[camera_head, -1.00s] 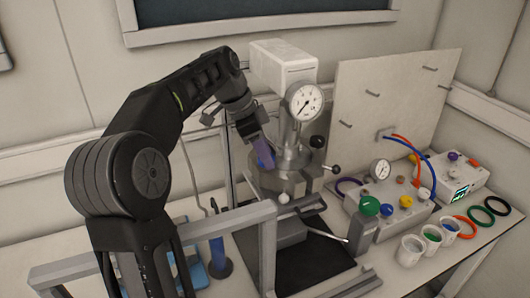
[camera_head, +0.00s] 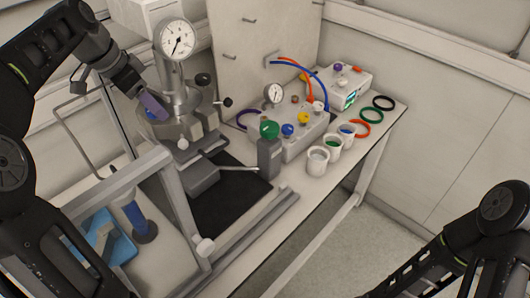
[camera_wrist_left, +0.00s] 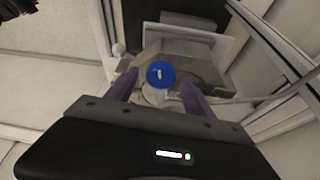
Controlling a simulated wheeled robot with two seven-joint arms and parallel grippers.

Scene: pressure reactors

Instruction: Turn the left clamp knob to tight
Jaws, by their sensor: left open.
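The blue clamp knob (camera_wrist_left: 161,74), round with a short white mark, shows in the left wrist view in front of the reactor. My left gripper (camera_head: 153,106) has purple fingers and is open. In the wrist view its fingers lie on either side of the knob, with gaps; whether they are level with it in depth I cannot tell. In the head view the fingers reach to the left side of the metal reactor (camera_head: 176,130) below the round gauge (camera_head: 175,40), hiding most of the knob. Of my right arm only links show at the lower right; its gripper is out of frame.
A grey frame (camera_head: 125,180) stands in front of the reactor. A dark mat (camera_head: 235,200) lies right of it. A valve box (camera_head: 305,140) with coloured knobs, several white cups (camera_head: 318,160) and coloured rings (camera_head: 370,114) are further right. A blue cylinder (camera_head: 135,215) stands at front left.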

